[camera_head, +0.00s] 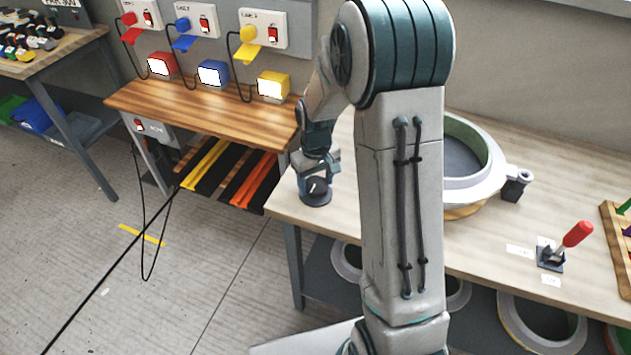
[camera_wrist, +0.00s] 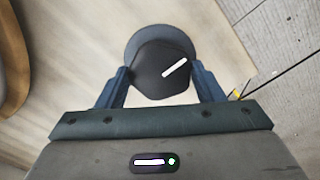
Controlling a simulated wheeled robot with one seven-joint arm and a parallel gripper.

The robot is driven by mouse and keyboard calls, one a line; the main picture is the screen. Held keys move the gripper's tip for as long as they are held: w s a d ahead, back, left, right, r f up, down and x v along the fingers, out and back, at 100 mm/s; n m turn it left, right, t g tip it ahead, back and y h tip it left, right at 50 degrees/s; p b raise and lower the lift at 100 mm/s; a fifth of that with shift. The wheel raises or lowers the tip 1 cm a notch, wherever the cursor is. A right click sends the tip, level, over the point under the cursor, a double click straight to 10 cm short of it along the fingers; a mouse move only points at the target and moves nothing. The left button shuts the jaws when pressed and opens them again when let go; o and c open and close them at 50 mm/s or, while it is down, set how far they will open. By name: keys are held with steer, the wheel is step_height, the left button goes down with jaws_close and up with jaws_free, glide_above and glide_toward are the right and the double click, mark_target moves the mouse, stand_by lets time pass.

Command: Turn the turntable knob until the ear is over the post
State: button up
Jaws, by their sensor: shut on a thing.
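The turntable knob (camera_head: 316,190) is a dark, many-sided knob with a white line on a round grey base at the table's left front corner. My gripper (camera_head: 318,168) is shut on it from above. In the wrist view the knob (camera_wrist: 160,72) sits between the two blue fingers, its white line slanting up to the right. The pale ring mould (camera_head: 478,186) sits on a wooden turntable (camera_head: 464,212), partly hidden by my arm. Its ear (camera_head: 519,175) sticks out to the right. The dark post (camera_head: 514,190) stands at the ear; exact alignment cannot be told.
A red-handled clamp (camera_head: 566,243) stands at the right of the table (camera_head: 490,240). More ring moulds lie on the shelf below. A wooden bench (camera_head: 205,105) with switch boxes and coloured lamps adjoins on the left. A cable hangs to the floor.

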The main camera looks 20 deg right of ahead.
mark_target(316, 184)
steer(key=shift+n, duration=0.4)
steer(key=o, duration=1)
steer(key=shift+r, duration=0.15)
step_height(316, 184, up, 14)
steer(key=shift+f, duration=0.2)
steer(key=s+r+m+t, duration=0.1)
steer(key=s, duration=0.6)
steer(key=s+r+m+t, duration=0.1)
steer(key=s, duration=0.6)
steer(key=s+m, duration=0.2)
steer(key=s, duration=0.4)
steer(key=shift+s+a+r+t, duration=0.1)
steer(key=shift+s+r+t, duration=0.3)
